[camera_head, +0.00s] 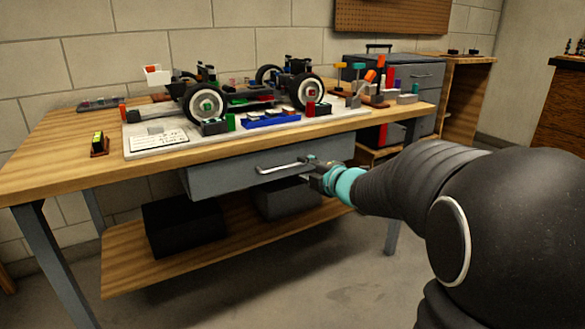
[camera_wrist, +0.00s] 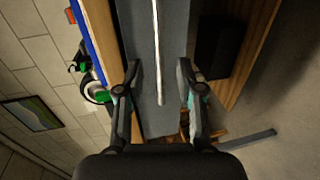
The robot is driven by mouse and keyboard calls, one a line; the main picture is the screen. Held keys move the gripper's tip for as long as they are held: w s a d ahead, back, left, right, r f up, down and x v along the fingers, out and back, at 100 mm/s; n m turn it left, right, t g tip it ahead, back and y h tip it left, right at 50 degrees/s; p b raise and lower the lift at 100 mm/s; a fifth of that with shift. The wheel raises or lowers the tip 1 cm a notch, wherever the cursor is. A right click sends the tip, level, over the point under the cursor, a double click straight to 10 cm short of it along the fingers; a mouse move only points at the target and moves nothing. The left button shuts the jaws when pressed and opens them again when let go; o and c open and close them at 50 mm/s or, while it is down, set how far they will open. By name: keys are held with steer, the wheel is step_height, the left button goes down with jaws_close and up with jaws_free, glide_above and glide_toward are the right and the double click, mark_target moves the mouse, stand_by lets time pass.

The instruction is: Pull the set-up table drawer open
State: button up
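The set-up table (camera_head: 60,160) has a wooden top and grey metal legs. Its grey drawer (camera_head: 225,180) sits under the front edge and looks shut or nearly so. A pale bar handle (camera_head: 275,168) runs along the drawer front. My gripper (camera_head: 312,171) is at the handle's right end. In the wrist view, my gripper (camera_wrist: 158,65) is open, with one finger on each side of the handle (camera_wrist: 157,40). Gaps show between the bar and both fingertips. The drawer front (camera_wrist: 175,30) lies behind the bar. The exact depth of the fingers around it is unclear.
An RC car chassis (camera_head: 250,95) stands on a pale board (camera_head: 160,150) on the tabletop, with small parts around it. Dark bins (camera_head: 185,225) sit on the lower shelf (camera_head: 130,265). A grey cabinet (camera_head: 415,75) stands behind right. The floor (camera_head: 330,290) in front is clear.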

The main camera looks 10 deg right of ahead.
mark_target(297, 165)
steer(key=x, duration=0.5)
steer(key=shift+w+a, duration=0.15)
steer(key=shift+w, duration=0.25)
jaws_close()
